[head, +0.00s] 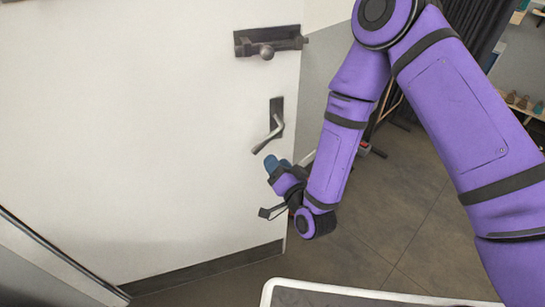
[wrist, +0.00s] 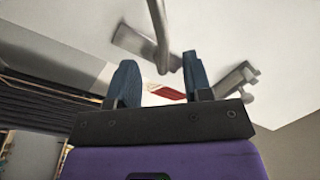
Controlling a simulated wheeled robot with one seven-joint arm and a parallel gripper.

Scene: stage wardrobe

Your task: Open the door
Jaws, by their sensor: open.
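The white door (head: 140,120) fills the left of the head view, with its free edge near the arm. Its metal lever handle (head: 267,138) sits on a dark plate near that edge, angled down to the left. My gripper (head: 277,162) is open and empty, just below the lever in the head view. In the wrist view, the lever (wrist: 158,30) shows between the two blue fingertips of my gripper (wrist: 158,62), with no clear contact. I cannot tell whether the door is ajar.
A dark surface lock with a round knob (head: 268,50) sits above the lever; it also shows in the wrist view (wrist: 235,82). A pale-rimmed surface (head: 330,290) is at the bottom front. Grey tiled floor (head: 380,220) lies open right of the door.

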